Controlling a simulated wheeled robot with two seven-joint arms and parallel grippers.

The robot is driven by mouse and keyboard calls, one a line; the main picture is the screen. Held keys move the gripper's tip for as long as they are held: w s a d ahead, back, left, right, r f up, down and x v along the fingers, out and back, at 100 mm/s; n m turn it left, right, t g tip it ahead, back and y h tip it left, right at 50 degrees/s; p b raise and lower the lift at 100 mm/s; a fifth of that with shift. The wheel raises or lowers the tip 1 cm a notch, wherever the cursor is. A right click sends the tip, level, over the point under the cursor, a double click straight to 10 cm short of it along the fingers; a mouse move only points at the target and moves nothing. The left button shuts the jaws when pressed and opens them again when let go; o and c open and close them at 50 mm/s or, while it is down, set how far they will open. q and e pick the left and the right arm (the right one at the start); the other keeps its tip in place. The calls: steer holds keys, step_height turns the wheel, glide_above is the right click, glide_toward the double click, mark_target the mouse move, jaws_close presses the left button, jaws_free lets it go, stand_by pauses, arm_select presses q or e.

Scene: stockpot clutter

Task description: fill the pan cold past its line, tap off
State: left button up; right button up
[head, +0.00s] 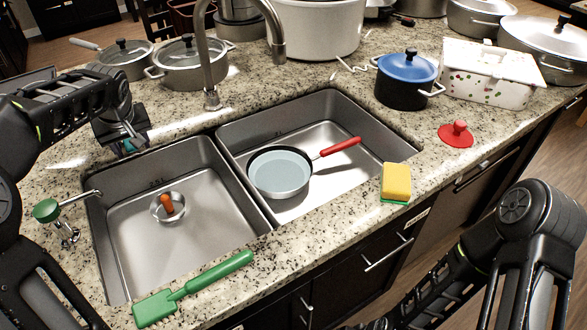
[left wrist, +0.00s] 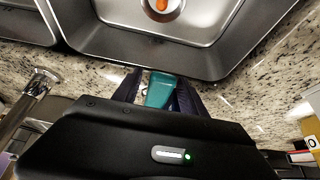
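A pan (head: 280,172) with a red handle (head: 341,147) sits upright in the right sink basin. A flat, pale blue-grey surface fills its inside. I cannot make out a line on it. The chrome tap (head: 208,60) stands behind the sinks, its spout end above the right basin's back edge; no stream shows. My left gripper (head: 127,143) is low at the left basin's back edge. In the left wrist view a teal piece (left wrist: 160,90) lies between its fingers; whether they grip it is unclear. My right arm is at lower right, its gripper out of sight.
A green-knobbed chrome fitting (head: 46,210) stands left of the left basin. A green spatula (head: 190,290) lies along the front edge. A yellow sponge (head: 396,181), red lid (head: 456,134) and blue-lidded pot (head: 406,80) are at right. Several pots crowd the back.

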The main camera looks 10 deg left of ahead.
arm_select(q)
steer(key=shift+o, duration=0.3)
steer(key=shift+r, duration=0.1)
steer(key=p+v, duration=0.2)
steer(key=v, duration=0.3)
steer(key=shift+d+r, duration=0.1)
steer(key=shift+r, duration=0.2)
steer(key=shift+s+d+r, duration=0.25)
steer(key=shift+s+r, duration=0.05)
steer(key=shift+r, duration=0.2)
